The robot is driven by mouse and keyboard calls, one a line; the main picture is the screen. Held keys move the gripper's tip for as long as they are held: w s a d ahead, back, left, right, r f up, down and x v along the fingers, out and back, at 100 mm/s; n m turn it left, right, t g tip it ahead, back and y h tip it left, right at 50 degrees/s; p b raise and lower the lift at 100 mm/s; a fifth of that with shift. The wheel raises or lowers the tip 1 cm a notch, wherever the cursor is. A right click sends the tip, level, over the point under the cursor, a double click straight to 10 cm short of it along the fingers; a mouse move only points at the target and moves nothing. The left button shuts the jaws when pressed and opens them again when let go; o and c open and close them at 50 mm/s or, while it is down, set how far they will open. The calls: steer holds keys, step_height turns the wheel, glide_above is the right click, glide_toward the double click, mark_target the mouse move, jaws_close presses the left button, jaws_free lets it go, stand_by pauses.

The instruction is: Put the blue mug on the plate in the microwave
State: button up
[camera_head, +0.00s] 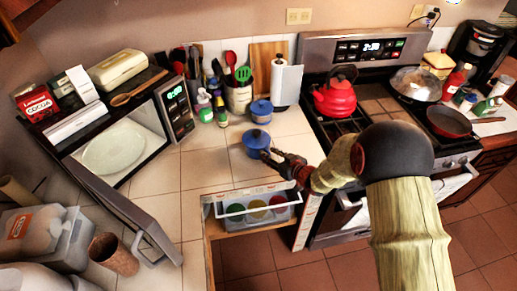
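The microwave (160,134) stands at the left with its door (120,212) swung open. A pale oval plate (113,149) lies inside it, with nothing on it. A blue mug-like vessel (256,142) is at the counter's right part; whether it is the mug or a small pot is hard to tell. My gripper (268,157) is at its lower right side, overlapping it in view. The fingers are small and dark, so whether they are open or hold it is unclear. Another blue vessel (261,112) stands behind.
An open drawer (228,226) with several coloured cups juts out below my gripper. A utensil holder (238,98) and paper towel (286,82) stand behind. A red kettle (335,97) is on the stove. A brown cup (113,254) stands near the door. Counter tiles before the microwave are clear.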

steer(key=shift+c, duration=0.7)
jaws_close()
